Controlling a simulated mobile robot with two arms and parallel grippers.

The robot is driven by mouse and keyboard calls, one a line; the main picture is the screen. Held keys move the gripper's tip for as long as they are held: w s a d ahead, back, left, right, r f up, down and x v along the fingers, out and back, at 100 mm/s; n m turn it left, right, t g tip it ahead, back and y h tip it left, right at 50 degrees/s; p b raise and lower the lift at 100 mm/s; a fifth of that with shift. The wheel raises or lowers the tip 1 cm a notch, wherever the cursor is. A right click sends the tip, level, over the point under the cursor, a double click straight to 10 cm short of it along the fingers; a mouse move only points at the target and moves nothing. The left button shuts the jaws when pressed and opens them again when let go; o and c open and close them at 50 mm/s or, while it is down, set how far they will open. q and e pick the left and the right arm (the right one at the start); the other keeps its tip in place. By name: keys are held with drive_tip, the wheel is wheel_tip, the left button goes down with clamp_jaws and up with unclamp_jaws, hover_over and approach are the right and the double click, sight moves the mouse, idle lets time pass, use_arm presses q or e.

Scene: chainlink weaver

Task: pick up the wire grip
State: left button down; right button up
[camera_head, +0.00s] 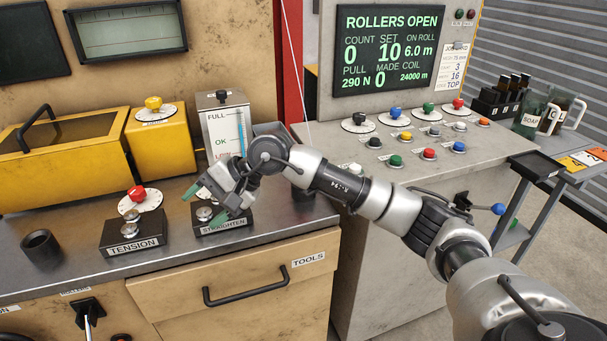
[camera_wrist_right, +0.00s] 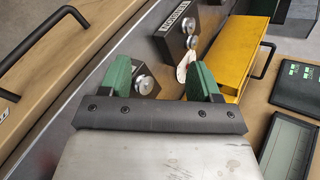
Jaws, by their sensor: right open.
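I cannot pick out a wire grip for sure in either view. My right gripper (camera_head: 203,206) is open and empty, with green fingers, low over the block labelled STRAIGHTEN (camera_head: 224,228) on the metal bench top. In the right wrist view the two green fingers of this gripper (camera_wrist_right: 160,76) stand wide apart, and the STRAIGHTEN block with its silver knobs (camera_wrist_right: 143,83) lies between and beyond them. The gripper partly hides this block in the head view; whether they touch I cannot tell. My left gripper is not in view.
The TENSION block (camera_head: 132,241) and a dark cup (camera_head: 41,248) stand on the bench left of the gripper. A gauge box (camera_head: 223,118) and yellow housing (camera_head: 65,160) stand behind. A control console (camera_head: 420,150) with several knobs is to the right. Bare metal shows at the front.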

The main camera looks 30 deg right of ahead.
drive_tip(key=w+d+r+n+h, duration=0.1)
drive_tip(key=d+r+h, duration=0.25)
drive_tip(key=d, duration=0.45)
drive_tip(key=d+r+n+h, duration=0.1)
drive_tip(key=d+r+h, duration=0.1)
drive_tip(key=d+h, duration=0.35)
drive_tip(key=w+d+r+h, duration=0.1)
drive_tip(key=d+r+h, duration=0.15)
drive_tip(key=d, duration=0.65)
drive_tip(key=x, duration=0.5)
drive_tip(key=shift+s+d+f, duration=0.1)
drive_tip(key=shift+d, duration=0.15)
drive_tip(key=p+x, duration=0.1)
drive_tip(key=x, duration=0.4)
drive_tip(key=shift+d+f, duration=0.2)
drive_tip(key=shift+f, duration=0.15)
drive_tip(key=shift+r, duration=0.1)
drive_tip(key=c, duration=1.1)
